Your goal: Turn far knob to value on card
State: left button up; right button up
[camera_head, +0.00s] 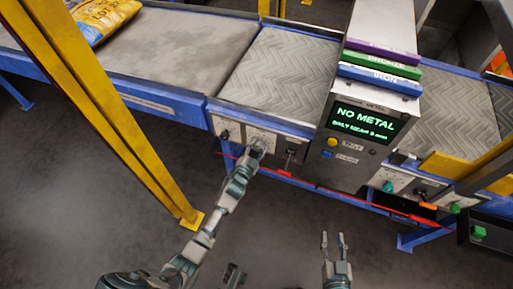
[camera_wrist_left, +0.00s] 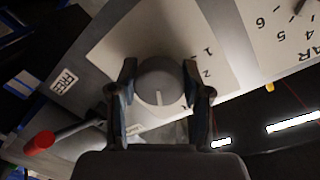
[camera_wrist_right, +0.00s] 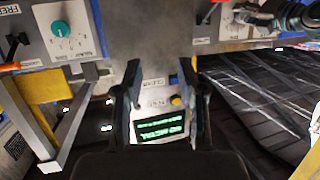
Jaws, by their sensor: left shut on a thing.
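In the left wrist view, a round grey knob (camera_wrist_left: 158,84) with a pale pointer line sits on a white dial plate (camera_wrist_left: 165,35) with numbers, 1 and 2 showing. The pointer aims toward the bottom of the picture. My left gripper (camera_wrist_left: 159,72) has its fingers on both sides of this knob, shut on it. In the head view my left gripper (camera_head: 257,147) is at the front panel left of the display cabinet and hides the knob. A teal knob (camera_wrist_right: 60,28) is on another panel. My right gripper (camera_head: 334,238) is open and empty, away from the panels. I cannot make out a card.
The cabinet display (camera_head: 367,122) reads NO METAL. Purple, green (camera_head: 381,64) and blue labelled blocks are stacked above it. A red-tipped lever (camera_wrist_left: 40,140) is near the held knob. A yellow post (camera_head: 130,110) stands left of my left arm. Conveyors run behind the panels.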

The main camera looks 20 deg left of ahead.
pick_arm(q)
jog(key=shift+m+p, duration=0.35)
jog(key=shift+m, duration=0.85)
pick_arm(e)
jog(key=shift+s+d+f+g, duration=0.2)
jog(key=shift+s+f+g, duration=0.15)
jog(key=shift+f+g, duration=0.15)
jog(key=shift+s+d+f+g, duration=0.15)
jog(key=shift+s+f+g, duration=0.25)
jog(key=shift+f, duration=0.15)
pick_arm(q)
jog(key=shift+d, duration=0.1)
pick_arm(e)
jog(key=shift+w, duration=0.1)
pick_arm(q)
jog(key=o, duration=1.2)
jog(key=shift+c, duration=0.2)
pick_arm(e)
jog(key=shift+f, duration=0.1)
pick_arm(q)
jog(key=shift+s+f, duration=0.1)
jog(key=shift+s, duration=0.25)
jog(key=s+r, duration=0.1)
jog(key=s, duration=1)
jog(key=shift+a, duration=0.45)
